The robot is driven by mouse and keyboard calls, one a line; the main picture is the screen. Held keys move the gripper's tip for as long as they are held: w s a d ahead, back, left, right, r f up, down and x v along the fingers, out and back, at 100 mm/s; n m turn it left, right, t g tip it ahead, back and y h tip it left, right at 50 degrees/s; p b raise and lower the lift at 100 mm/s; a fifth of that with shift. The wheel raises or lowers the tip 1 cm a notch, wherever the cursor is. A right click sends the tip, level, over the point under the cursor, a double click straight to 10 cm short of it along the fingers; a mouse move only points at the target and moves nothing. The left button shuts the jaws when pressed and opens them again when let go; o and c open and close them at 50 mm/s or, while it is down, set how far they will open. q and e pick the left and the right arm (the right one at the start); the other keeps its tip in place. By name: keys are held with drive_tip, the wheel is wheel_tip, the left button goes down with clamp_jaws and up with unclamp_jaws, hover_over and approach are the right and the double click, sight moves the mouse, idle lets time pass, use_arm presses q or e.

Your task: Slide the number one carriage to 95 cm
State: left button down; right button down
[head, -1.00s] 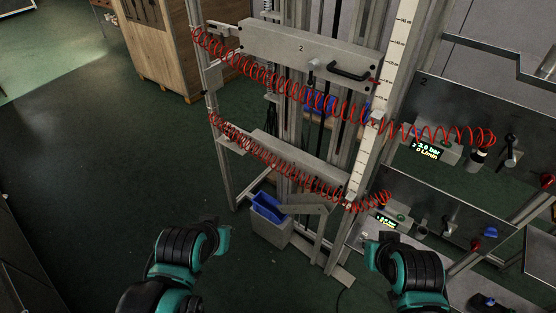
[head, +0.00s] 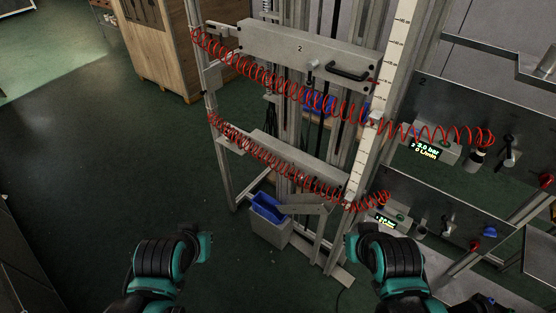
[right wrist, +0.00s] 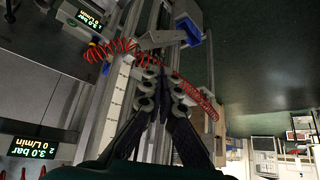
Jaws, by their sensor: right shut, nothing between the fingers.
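The lower carriage (head: 305,162), a grey horizontal beam, sits low on the upright frame in the head view; no number is readable on it. A red coiled hose crosses its front. My right gripper (right wrist: 161,72) is shut and empty in the right wrist view, pointing toward the frame. My left arm is low left in the head view; its gripper's (head: 203,245) fingers are not distinguishable.
A grey bin with a blue liner (head: 268,207) stands at the frame's foot. Panels with a lit display (head: 425,152) and valves stand to the right. Red coiled hoses (head: 270,80) hang across the frame. A wooden crate (head: 160,50) stands behind left. The left floor is clear.

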drive_tip(key=c, duration=1.6)
unclamp_jaws()
drive_tip(key=shift+w+r, duration=0.15)
drive_tip(key=shift+w, duration=0.05)
drive_tip(key=n+g+h+b, duration=0.1)
drive_tip(key=n+g+b, duration=0.45)
drive_tip(key=n, duration=0.55)
hover_over(320, 188)
drive_tip(key=s+a, duration=0.1)
wheel_tip(320, 188, down, 14)
drive_tip(key=f, duration=0.2)
drive_tip(key=f+b, duration=0.1)
drive_tip(key=f, duration=0.1)
drive_tip(key=f+b, duration=0.1)
drive_tip(key=f, duration=0.2)
drive_tip(key=shift+w+d, duration=0.4)
drive_tip(key=shift+r, duration=0.1)
clamp_jaws()
